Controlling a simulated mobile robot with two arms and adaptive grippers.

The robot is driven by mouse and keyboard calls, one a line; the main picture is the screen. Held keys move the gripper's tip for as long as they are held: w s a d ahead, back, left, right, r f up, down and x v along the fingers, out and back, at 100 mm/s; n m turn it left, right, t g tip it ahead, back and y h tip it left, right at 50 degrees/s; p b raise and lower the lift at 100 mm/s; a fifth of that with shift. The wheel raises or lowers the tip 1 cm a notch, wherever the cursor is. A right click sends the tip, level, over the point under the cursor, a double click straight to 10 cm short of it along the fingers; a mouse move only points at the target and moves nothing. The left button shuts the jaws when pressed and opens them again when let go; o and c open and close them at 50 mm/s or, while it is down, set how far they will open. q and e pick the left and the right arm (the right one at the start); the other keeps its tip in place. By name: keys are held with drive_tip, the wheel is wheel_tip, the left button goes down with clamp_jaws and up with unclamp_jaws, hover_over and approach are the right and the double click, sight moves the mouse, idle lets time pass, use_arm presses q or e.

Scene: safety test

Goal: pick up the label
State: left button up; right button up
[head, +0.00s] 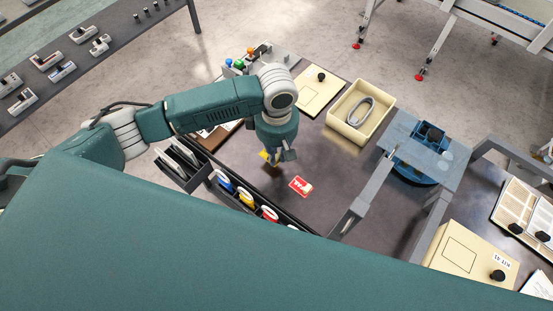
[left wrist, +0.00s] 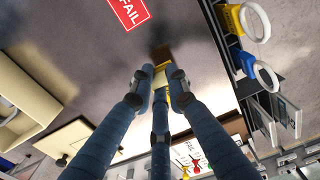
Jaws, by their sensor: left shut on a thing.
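My left gripper (head: 274,160) is over the dark table, fingers pointing down. In the left wrist view its fingertips (left wrist: 161,76) are closed together on a small flat yellow piece (left wrist: 163,58), which looks like a label. In the head view the yellow piece (head: 266,155) shows just at the fingertips, partly hidden by them. A red label with white lettering (head: 300,186) lies flat on the table to the right of the gripper and apart from it; it reads FAIL in the left wrist view (left wrist: 129,12). My right gripper is not in view.
A rack of coloured tape rolls (head: 245,198) stands close at the near left. A cream bin (head: 337,124) holding a grey ring stands at the back right. A grey frame with a clear panel (head: 400,135) stands at right. The table around the red label is clear.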

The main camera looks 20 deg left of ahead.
sight(277, 156)
use_arm(q)
wheel_tip(277, 156, up, 16)
drive_tip(key=shift+p, duration=0.3)
drive_tip(key=shift+f, duration=0.1)
drive_tip(key=shift+c, duration=0.5)
